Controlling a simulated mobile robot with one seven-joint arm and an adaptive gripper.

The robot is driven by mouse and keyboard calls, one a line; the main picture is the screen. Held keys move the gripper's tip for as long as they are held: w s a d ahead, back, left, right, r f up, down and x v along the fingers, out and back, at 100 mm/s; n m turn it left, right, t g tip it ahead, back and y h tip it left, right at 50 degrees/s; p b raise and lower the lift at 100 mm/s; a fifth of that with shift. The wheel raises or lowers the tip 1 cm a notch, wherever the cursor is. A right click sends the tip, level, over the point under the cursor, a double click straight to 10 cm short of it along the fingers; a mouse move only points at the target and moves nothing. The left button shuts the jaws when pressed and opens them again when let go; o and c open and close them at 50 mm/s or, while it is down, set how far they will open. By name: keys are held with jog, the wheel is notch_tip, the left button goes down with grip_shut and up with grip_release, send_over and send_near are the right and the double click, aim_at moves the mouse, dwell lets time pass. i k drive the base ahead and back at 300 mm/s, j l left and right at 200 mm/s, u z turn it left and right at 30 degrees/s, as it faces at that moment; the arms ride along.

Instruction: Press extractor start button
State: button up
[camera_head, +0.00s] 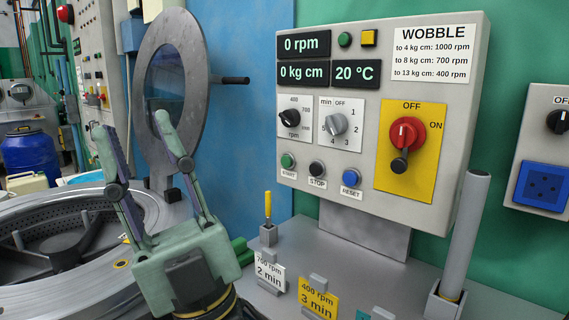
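The extractor control box (460,95) stands at centre right on a grey mount. Its green START button (288,160) is at the lower left of the panel face. The black STOP button (317,168) and the blue RESET button (352,179) sit to its right. The displays read 0 rpm, 0 kg cm and 20 °C. The red main switch (405,133) is on a yellow plate, its handle pointing down. My gripper (132,127) is at lower left with its fingers up and spread apart, empty. In the picture it is left of the START button, and no contact shows.
The extractor drum (42,245) is at lower left, with its round windowed lid (188,70) raised behind my gripper. A yellow-handled tool (268,206) in a holder and a grey tube (468,225) stand on the grey deck. Small time cards line the front.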

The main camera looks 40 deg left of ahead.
aim_at(286, 161)
jog(key=i+j+u, duration=0.15)
jog(key=u, duration=0.25)
jog(key=i+j+u, duration=0.35)
jog(key=i+u, duration=0.1)
jog(key=u, duration=0.3)
